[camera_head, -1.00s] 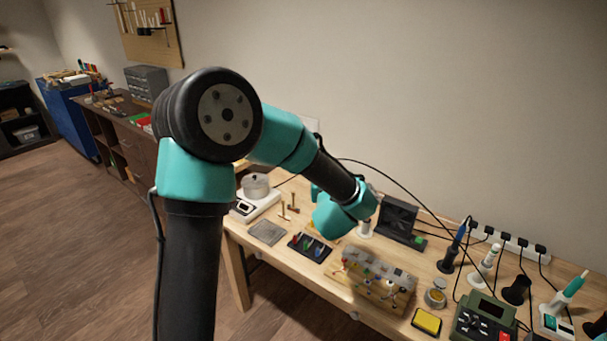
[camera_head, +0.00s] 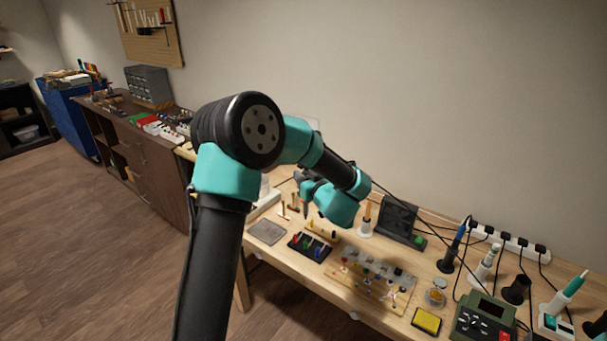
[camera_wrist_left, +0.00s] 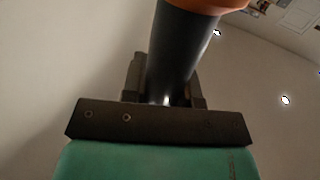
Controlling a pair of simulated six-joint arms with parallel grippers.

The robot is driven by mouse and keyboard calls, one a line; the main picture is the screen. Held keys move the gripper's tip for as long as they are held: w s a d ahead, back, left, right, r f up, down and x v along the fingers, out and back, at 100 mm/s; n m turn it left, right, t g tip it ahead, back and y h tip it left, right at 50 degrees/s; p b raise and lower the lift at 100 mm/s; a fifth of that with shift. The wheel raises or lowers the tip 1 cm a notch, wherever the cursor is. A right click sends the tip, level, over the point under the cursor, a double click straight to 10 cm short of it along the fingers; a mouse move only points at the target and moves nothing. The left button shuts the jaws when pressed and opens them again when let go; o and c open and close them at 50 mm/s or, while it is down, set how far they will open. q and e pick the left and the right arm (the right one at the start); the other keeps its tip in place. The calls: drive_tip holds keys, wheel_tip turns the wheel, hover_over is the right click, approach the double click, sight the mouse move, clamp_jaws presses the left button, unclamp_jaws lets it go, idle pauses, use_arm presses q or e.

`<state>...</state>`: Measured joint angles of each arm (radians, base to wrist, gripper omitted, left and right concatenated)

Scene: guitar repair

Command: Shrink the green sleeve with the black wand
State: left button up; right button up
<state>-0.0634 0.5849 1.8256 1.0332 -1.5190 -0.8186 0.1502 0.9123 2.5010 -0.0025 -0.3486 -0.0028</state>
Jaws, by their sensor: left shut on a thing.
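My left gripper (camera_head: 302,181) is mostly hidden by my own wrist in the head view, held above the back left part of the bench. In the left wrist view the gripper (camera_wrist_left: 163,100) is shut on a thick black cylinder with an orange end, which looks like the black wand (camera_wrist_left: 181,50). A wooden-coloured board (camera_head: 370,281) with small coloured parts lies at the bench's middle front. A tiny green part shows on it, but I cannot tell whether it is the green sleeve. My right gripper is out of view.
A black tray (camera_head: 310,247) with coloured pieces and a grey plate (camera_head: 267,232) lie left of the board. An orange-handled tool (camera_head: 367,211) stands in a white holder behind it. Several tool stands, a yellow pad (camera_head: 427,320) and a green device (camera_head: 484,318) crowd the right, with cables behind.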

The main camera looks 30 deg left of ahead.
use_arm(q)
drive_tip(key=shift+f, duration=3.9)
drive_tip(key=shift+d, duration=0.1)
idle(4.0)
